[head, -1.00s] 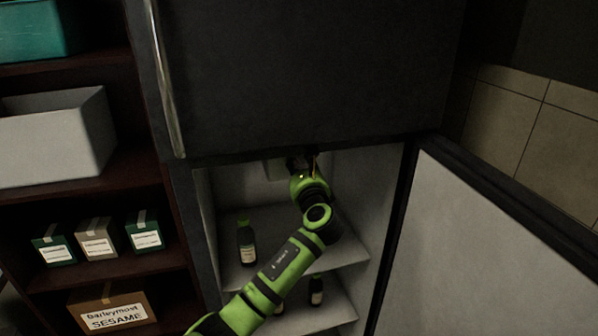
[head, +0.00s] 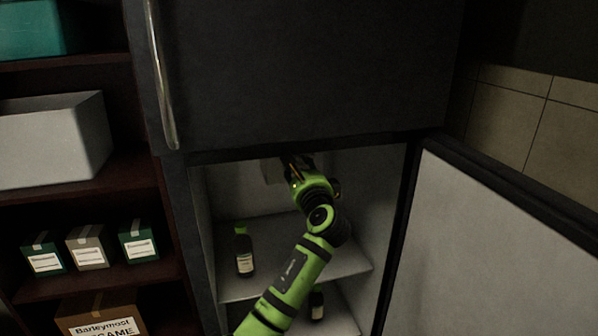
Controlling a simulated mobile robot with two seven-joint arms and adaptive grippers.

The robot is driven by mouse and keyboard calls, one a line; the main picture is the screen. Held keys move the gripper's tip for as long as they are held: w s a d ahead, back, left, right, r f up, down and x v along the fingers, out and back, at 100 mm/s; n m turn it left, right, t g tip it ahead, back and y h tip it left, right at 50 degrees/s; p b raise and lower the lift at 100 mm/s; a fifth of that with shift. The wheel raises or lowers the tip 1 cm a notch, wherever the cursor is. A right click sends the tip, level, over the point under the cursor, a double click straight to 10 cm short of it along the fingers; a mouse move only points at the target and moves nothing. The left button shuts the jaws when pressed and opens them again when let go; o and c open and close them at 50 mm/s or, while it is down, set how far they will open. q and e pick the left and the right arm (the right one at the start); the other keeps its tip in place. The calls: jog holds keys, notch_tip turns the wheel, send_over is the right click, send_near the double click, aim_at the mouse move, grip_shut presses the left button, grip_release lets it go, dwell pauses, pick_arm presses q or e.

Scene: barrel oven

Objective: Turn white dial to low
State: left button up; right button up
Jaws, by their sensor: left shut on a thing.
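My left arm reaches into the open lower compartment of a dark fridge (head: 300,75). My left gripper (head: 290,162) is at the top back of the compartment, in front of a pale box-like housing (head: 270,171) on the back wall. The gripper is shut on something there. The white dial cannot be made out; the gripper and the dark shadow cover that spot. No dial marks can be read. My right gripper is not in view.
The lower fridge door (head: 480,240) stands open to the right. A bottle (head: 244,252) stands on the shelf left of my arm, and another bottle (head: 317,304) is below. A dark shelf unit at left holds a white bin (head: 50,138) and several small boxes.

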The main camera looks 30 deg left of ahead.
pick_arm(q)
jog(key=shift+r, duration=0.2)
jog(key=o, duration=1.1)
jog(key=shift+f, duration=0.1)
jog(key=shift+o, duration=0.2)
jog(key=v, duration=1.2)
